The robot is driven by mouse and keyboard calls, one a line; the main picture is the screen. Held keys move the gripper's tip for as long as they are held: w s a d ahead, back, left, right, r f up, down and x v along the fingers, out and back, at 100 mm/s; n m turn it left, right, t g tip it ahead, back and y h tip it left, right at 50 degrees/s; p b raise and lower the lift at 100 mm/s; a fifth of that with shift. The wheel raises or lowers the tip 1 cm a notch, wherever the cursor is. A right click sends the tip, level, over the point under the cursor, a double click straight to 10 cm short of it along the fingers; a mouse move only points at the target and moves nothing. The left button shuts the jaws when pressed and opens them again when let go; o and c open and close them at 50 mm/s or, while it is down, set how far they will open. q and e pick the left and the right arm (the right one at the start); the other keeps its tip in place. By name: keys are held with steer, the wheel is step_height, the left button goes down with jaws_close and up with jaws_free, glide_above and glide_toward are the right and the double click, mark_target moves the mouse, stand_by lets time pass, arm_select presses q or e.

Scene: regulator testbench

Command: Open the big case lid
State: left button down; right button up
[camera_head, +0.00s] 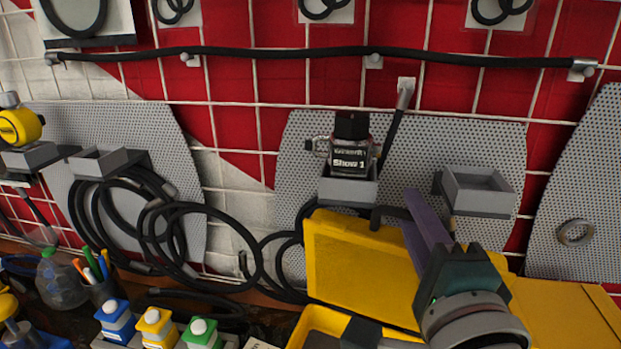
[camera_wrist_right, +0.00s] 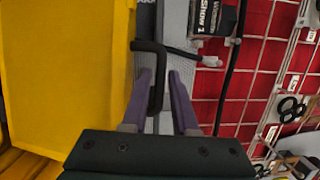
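The big case is yellow. In the head view its lid (camera_head: 352,262) stands raised and leaning toward the back panel, and the case base (camera_head: 308,338) shows at the bottom edge. A black handle (camera_head: 376,217) sits on the lid's upper edge. My right gripper (camera_head: 425,215) is at that handle, its purple fingers partly in front of the lid. In the right wrist view the fingers (camera_wrist_right: 161,95) are spread, with part of the black handle (camera_wrist_right: 150,48) between them and a gap visible. The yellow lid (camera_wrist_right: 65,70) fills the left there. My left gripper is not in view.
Behind the lid a regulator labelled Show 1 (camera_head: 351,150) sits in a grey holder, with an empty grey holder (camera_head: 478,190) to its right. Coiled black hoses (camera_head: 205,270) hang at the left.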

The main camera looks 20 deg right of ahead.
steer(key=shift+x, duration=1.8)
jaws_close()
steer(key=shift+r, duration=0.1)
